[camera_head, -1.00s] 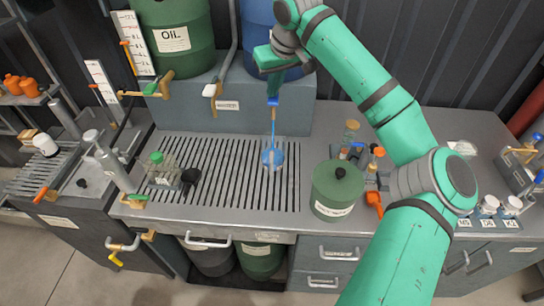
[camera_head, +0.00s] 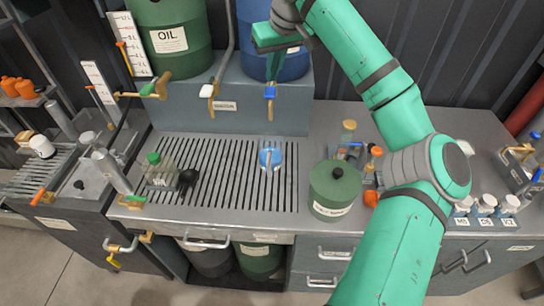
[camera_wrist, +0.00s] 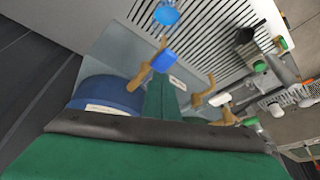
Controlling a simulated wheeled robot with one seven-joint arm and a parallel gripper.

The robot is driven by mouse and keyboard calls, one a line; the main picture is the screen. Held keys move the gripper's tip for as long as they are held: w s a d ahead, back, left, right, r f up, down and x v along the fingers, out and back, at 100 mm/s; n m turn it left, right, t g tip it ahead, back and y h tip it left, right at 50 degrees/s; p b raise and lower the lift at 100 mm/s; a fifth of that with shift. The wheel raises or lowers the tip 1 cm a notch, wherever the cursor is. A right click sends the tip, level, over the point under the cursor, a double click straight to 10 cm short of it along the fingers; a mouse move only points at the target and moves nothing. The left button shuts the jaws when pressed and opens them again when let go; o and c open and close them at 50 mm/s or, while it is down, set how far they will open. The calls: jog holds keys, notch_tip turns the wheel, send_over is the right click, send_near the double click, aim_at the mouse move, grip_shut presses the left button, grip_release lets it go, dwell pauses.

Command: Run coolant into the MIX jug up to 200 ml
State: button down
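A small clear jug (camera_head: 271,157) with blue liquid stands upright on the slatted grate, below the tap of the blue drum (camera_head: 290,62). Its label and level marks are too small to read. It also shows in the wrist view (camera_wrist: 167,13). The tap has a blue handle (camera_head: 270,93) and a brass spout; the handle also shows in the wrist view (camera_wrist: 165,60). No stream shows below the spout.
A green OIL drum (camera_head: 175,38) stands left, with its own brass tap (camera_head: 157,88). A green lidded pot (camera_head: 334,188) stands right of the jug. The grate's middle is clear.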

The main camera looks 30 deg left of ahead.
jog(key=shift+s+a+r, duration=0.1)
jog(key=shift+s+a, duration=0.1)
jog(key=shift+a, duration=0.05)
jog(key=shift+s+r, duration=0.2)
jog(key=shift+r, duration=0.05)
jog(key=shift+s+d+r, duration=0.35)
jog(key=shift+s+r, duration=0.25)
jog(key=shift+r, duration=0.25)
jog(key=shift+s+d+r, duration=0.35)
jog(key=shift+s+r, duration=0.2)
jog(key=shift+r, duration=0.25)
jog(key=shift+w, duration=0.15)
